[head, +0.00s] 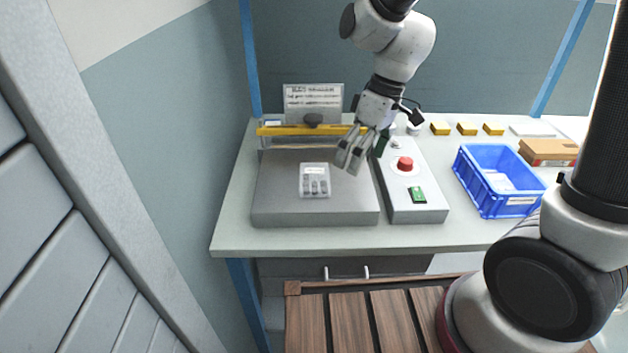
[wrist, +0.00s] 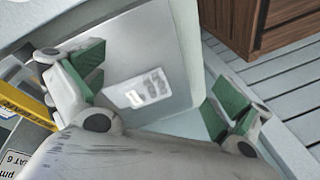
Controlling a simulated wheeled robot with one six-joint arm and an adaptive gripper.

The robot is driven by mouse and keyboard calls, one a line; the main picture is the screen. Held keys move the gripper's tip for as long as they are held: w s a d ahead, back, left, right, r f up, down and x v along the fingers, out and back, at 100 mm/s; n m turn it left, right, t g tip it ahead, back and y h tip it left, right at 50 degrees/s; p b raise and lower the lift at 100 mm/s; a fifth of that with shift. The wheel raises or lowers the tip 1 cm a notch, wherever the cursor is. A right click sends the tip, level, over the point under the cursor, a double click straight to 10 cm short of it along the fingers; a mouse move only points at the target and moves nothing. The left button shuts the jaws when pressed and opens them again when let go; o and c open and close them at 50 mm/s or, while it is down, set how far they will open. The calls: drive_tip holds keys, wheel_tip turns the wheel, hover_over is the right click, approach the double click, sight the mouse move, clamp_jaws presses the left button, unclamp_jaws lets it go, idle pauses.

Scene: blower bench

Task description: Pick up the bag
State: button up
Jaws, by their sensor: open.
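The bag (head: 314,181) is a small clear pouch with a white label and several dark items in it. It lies flat on the grey metal plate (head: 275,208) of the bench machine. In the wrist view the bag (wrist: 147,91) shows between the fingers, farther off. My gripper (head: 350,157) is above the plate, to the right of and behind the bag in the head view, apart from it. Its green-padded fingers (wrist: 160,88) are spread wide with nothing between them.
A yellow bar (head: 300,130) crosses the plate's back, with a sign (head: 313,98) behind it. A control box with a red button (head: 405,164) and green switch (head: 417,195) stands right of the plate. A blue bin (head: 487,202) and cardboard box (head: 550,150) are farther right.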

sight(312, 178)
drive_tip(key=a, duration=0.1)
drive_tip(key=w+a+f+n, duration=0.1)
drive_tip(key=a+n, duration=0.1)
drive_tip(key=shift+w+a+f+y, duration=0.1)
drive_tip(key=shift+w+f+y, duration=0.2)
drive_tip(key=shift+w, duration=0.1)
drive_tip(key=w+a+n, duration=0.1)
drive_tip(key=w+a+r+n+t+y, duration=0.1)
drive_tip(key=shift+w+a+n, duration=0.25)
drive_tip(key=shift+w+n, duration=0.05)
drive_tip(key=shift+n, duration=0.1)
drive_tip(key=shift+w+a+n, duration=0.15)
drive_tip(key=shift+w+n, duration=0.1)
drive_tip(key=shift+n, duration=0.75)
drive_tip(key=shift+a+f, duration=0.1)
drive_tip(key=shift+f, duration=0.15)
drive_tip(key=x, duration=0.7)
drive_tip(key=shift+s+a, duration=0.15)
drive_tip(key=c, duration=1)
